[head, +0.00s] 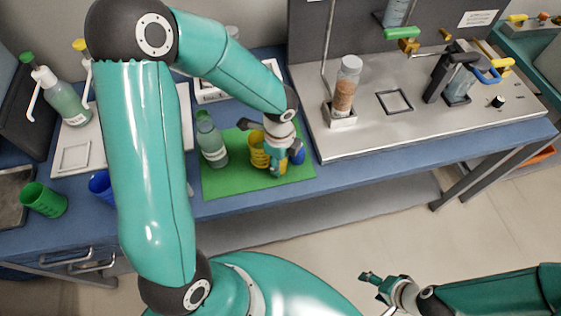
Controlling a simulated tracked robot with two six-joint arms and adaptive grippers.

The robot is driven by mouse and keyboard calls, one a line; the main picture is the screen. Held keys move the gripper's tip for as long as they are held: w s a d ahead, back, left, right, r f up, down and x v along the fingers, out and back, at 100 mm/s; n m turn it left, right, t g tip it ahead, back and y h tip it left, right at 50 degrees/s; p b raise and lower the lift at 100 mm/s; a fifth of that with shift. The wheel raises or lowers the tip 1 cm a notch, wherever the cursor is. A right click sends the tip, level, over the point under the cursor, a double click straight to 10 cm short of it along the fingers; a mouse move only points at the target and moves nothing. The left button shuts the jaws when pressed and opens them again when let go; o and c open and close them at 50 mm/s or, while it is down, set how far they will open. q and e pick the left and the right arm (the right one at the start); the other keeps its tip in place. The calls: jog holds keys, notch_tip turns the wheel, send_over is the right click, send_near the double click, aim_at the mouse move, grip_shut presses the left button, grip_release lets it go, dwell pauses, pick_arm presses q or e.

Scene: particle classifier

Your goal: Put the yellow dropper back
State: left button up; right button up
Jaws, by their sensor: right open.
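A yellow top (80,45) with a white spout shows at the far left, mostly hidden behind my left arm; it may be the yellow dropper, but I cannot tell. My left gripper (264,145) is over the green mat (220,184), right at a yellow cup (257,157). The gripper covers part of the cup, and I cannot tell whether its fingers hold it. A blue rounded thing (297,154) shows just right of the gripper. My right gripper (372,283) is open and empty, low at the right over the floor, away from the bench.
A green bottle (211,142) stands on the mat, left of the cup. A green-capped bottle (65,102) and a green cup (43,200) are at the left. A blue cup (101,187) is partly hidden. A metal apparatus (430,130) with a brown-filled vial (346,88) fills the right.

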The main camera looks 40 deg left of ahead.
pick_arm(q)
jog(key=c, duration=0.3)
jog(key=shift+r, duration=0.2)
jog(key=shift+c, duration=0.2)
notch_tip(320, 180, up, 19)
jog(key=p, duration=0.1)
dwell(1.3)
